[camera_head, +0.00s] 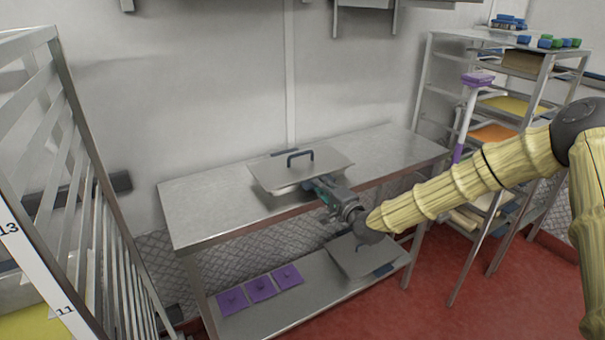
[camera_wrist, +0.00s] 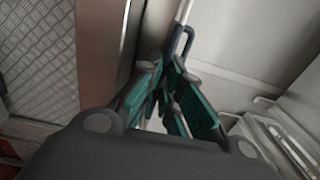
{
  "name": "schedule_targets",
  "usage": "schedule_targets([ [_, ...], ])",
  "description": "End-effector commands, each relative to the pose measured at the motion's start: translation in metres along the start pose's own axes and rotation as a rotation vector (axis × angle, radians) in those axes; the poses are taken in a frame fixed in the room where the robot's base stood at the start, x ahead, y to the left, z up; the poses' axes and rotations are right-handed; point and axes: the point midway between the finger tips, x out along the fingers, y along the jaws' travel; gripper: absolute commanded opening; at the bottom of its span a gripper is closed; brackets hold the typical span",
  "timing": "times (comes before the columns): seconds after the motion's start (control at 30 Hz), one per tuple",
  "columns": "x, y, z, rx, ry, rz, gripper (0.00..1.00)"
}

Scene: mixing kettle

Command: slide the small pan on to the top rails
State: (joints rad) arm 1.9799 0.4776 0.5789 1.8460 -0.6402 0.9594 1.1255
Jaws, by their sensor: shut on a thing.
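A shallow steel pan with a flat lid and dark blue handle (camera_head: 300,165), which I take as the small pan, is at the steel table's front edge. Its blue handle (camera_wrist: 181,42) also shows in the wrist view. My gripper (camera_head: 318,187), with teal fingers (camera_wrist: 165,98), is shut on the pan's near edge. The exact grip is hidden by the fingers. Whether the pan touches the table is unclear. A tall steel rack with slanting rails (camera_head: 92,190) and number labels stands at the left; its upper end is partly out of view.
The steel table (camera_head: 205,208) is bare left and right of the pan. Another lidded pan (camera_head: 350,258) and several purple squares (camera_head: 261,288) are on its lower shelf. A shelf rack (camera_head: 424,95) with coloured trays stands at the right. The red floor (camera_head: 440,300) is open.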

Motion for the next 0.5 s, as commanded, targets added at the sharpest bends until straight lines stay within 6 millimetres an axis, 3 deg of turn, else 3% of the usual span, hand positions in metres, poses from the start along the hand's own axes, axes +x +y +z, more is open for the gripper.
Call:
schedule_targets([
  [0.5,0.001,-0.024,0.0,-0.001,0.0,-0.006,0.0],
])
